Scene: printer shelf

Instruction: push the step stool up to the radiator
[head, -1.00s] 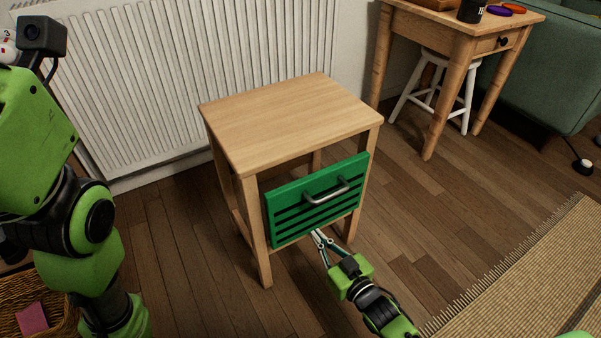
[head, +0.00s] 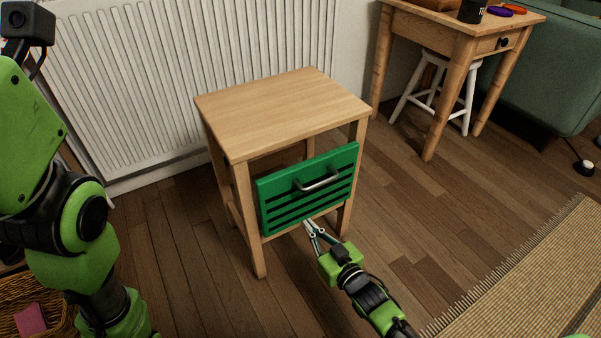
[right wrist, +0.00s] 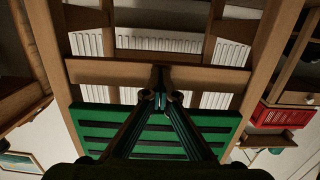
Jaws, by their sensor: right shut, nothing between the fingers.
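The wooden step stool (head: 285,112) stands upright on the floor in the middle of the head view. A slatted green panel (head: 306,190) with a metal handle is on its front. The white radiator (head: 200,75) is on the wall behind it, and a gap of floor shows between them at the left. My right gripper (head: 310,227) is shut and empty, low at the stool's front under the panel. In the right wrist view, its fingertips (right wrist: 160,94) meet a wooden crossbar (right wrist: 115,72) of the stool, seemingly touching it. My left arm shows at the left, but its gripper does not.
A wooden side table (head: 455,40) with a white stool (head: 436,90) under it stands at the back right. A green sofa (head: 550,75) is beyond. A woven rug (head: 530,275) lies at the lower right, a basket (head: 18,295) at the lower left.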

